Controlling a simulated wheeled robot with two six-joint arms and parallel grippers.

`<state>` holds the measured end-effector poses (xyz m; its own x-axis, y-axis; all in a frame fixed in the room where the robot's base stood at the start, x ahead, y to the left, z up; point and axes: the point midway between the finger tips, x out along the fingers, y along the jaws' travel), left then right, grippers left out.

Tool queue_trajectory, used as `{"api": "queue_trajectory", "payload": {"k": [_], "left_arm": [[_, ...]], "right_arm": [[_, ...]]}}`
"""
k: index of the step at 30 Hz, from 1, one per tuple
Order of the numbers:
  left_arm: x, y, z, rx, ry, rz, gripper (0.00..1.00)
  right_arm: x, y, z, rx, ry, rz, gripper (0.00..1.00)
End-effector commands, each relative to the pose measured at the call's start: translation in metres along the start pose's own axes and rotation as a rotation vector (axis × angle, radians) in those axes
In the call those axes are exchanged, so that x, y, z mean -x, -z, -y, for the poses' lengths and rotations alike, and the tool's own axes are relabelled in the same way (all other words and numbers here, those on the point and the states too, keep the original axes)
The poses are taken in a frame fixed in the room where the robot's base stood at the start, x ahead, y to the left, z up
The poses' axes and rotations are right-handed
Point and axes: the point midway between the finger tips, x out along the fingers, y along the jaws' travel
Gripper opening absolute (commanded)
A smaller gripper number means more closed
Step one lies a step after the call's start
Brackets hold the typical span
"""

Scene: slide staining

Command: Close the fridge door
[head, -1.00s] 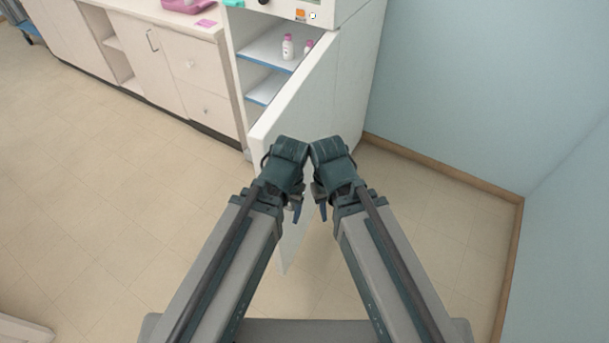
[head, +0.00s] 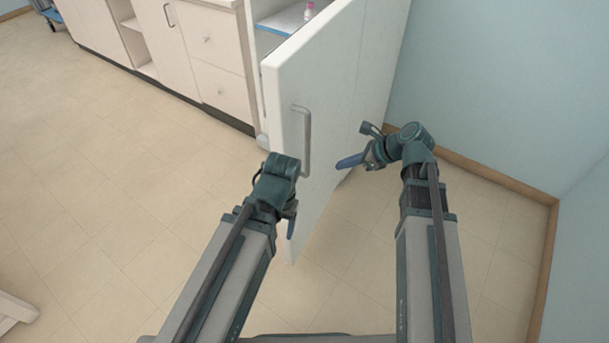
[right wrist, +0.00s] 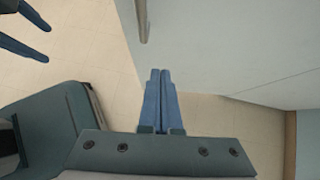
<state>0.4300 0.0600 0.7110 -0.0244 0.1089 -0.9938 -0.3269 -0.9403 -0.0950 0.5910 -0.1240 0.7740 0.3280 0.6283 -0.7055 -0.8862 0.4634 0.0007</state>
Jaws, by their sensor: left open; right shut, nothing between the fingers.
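The white fridge door (head: 345,75) stands open in the head view, with its outer face and grey bar handle (head: 307,140) towards the right. Its face (right wrist: 225,45) and handle (right wrist: 142,20) also show in the right wrist view. My right gripper (head: 350,161) is shut and empty on the outer-face side, right of the handle; I cannot tell whether it touches the door. My left gripper (head: 291,218) is below the handle in the head view, near the door's free edge. Its fingers stand apart in the right wrist view (right wrist: 25,38).
Inside the fridge, a blue-edged shelf (head: 284,20) holds a small bottle (head: 309,10). Pale cabinets (head: 205,60) line the left. A blue wall (head: 480,90) stands at right. Open tiled floor (head: 110,200) lies to the left.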

Motion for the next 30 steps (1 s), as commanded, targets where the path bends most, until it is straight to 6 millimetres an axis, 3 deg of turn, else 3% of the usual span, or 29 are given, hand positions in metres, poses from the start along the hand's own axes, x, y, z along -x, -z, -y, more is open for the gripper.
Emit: {"api": "queue_trajectory", "payload": {"k": [4,8,21,30], "left_arm": [[-0.003,0.000,0.000,0.000,0.000,0.000,0.69],[-0.016,0.001,-0.002,0.000,0.000,0.000,0.69],[-0.076,0.004,-0.007,0.000,0.000,0.000,0.69],[-0.069,0.004,-0.007,0.000,0.000,0.000,0.69]], "right_arm": [[-0.004,0.000,0.000,-0.001,-0.001,0.000,0.00],[-0.020,0.002,0.000,0.001,-0.003,-0.001,0.00],[-0.105,0.004,0.000,0.004,-0.003,-0.002,0.00],[-0.125,-0.025,0.000,0.003,-0.002,-0.003,0.00]]}}
